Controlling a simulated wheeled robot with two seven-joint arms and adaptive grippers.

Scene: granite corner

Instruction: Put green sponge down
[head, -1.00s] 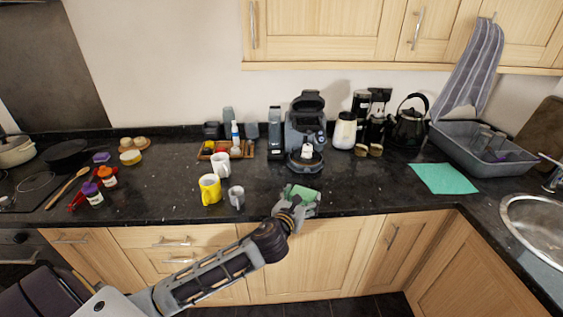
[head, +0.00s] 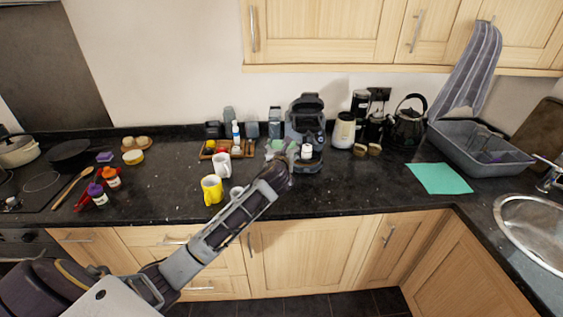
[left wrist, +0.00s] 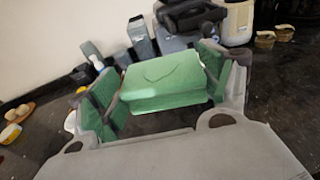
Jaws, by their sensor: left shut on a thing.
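The green sponge (left wrist: 160,82) is held between the green-padded fingers of my left gripper (left wrist: 158,88) in the left wrist view. In the head view my left gripper (head: 282,150) is over the back part of the dark counter, just left of the coffee machine (head: 307,125). It is small there, and my forearm covers part of the counter in front of it. I cannot tell whether the sponge touches the counter. My right gripper is not in view.
A wooden tray (head: 209,154) with bottles stands left of the gripper. A white mug (head: 221,167) and a yellow mug (head: 211,190) stand nearer the front. A white-and-black jar (head: 344,130) and a kettle (head: 409,125) are to the right. A green cloth (head: 440,178) lies further right.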

